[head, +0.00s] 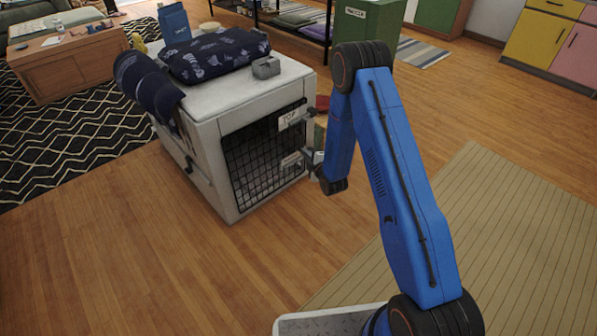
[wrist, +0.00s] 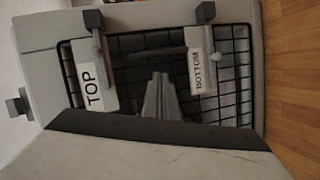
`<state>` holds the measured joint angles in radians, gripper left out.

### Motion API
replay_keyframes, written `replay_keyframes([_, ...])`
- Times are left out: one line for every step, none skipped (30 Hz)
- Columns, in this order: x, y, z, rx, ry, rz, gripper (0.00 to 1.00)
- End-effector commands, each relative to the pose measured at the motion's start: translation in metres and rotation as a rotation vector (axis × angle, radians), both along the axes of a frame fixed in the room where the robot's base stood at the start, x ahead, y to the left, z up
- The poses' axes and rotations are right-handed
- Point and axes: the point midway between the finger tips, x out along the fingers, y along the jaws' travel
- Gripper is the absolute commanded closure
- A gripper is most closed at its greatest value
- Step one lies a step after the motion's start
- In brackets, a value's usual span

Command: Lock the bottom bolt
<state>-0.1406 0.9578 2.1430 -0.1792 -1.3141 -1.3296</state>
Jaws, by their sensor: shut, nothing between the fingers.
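A white pet crate (head: 210,125) has a black wire door (head: 262,160), which looks shut. In the wrist view the door is turned sideways. There the plate labelled BOTTOM (wrist: 203,72) carries a bolt with a pale round knob (wrist: 217,58). A dark block (wrist: 205,12) sits at the rod's upper end in the picture. The plate labelled TOP (wrist: 94,88) is to the left with its own bolt. My gripper (wrist: 160,85) is shut and empty, between the two plates in the wrist view. In the head view my gripper (head: 309,158) is beside the lower plate (head: 292,159). I cannot tell whether it touches anything.
A green bin (head: 355,25) stands behind. The wood floor (head: 150,265) before the crate is clear. A beige mat (head: 500,230) lies right.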

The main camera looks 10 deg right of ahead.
Motion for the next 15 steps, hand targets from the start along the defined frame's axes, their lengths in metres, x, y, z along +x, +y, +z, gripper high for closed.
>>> replay_keyframes([-0.003,0.002,-0.014,-0.009,-0.012,0.009,1.0])
replay_keyframes([-0.004,0.004,-0.02,-0.015,-0.023,0.014,1.0])
replay_keyframes([-0.007,0.005,-0.028,-0.023,-0.037,0.021,1.0])
replay_keyframes([-0.009,0.006,-0.034,-0.029,-0.047,0.025,1.0])
replay_keyframes([-0.011,0.008,-0.04,-0.035,-0.058,0.03,1.0])
replay_keyframes([-0.013,0.009,-0.048,-0.042,-0.072,0.035,1.0])
replay_keyframes([-0.015,0.01,-0.054,-0.049,-0.082,0.039,1.0])
replay_keyframes([-0.017,0.011,-0.059,-0.054,-0.096,0.043,1.0])
replay_keyframes([-0.021,0.012,-0.067,-0.062,-0.109,0.048,1.0])
replay_keyframes([-0.023,0.013,-0.073,-0.068,-0.12,0.053,1.0])
replay_keyframes([-0.026,0.014,-0.079,-0.072,-0.13,0.056,1.0])
replay_keyframes([-0.03,0.015,-0.087,-0.08,-0.145,0.06,1.0])
replay_keyframes([-0.033,0.016,-0.093,-0.086,-0.155,0.064,1.0])
replay_keyframes([-0.036,0.017,-0.099,-0.09,-0.166,0.067,1.0])
replay_keyframes([-0.04,0.018,-0.106,-0.098,-0.181,0.071,1.0])
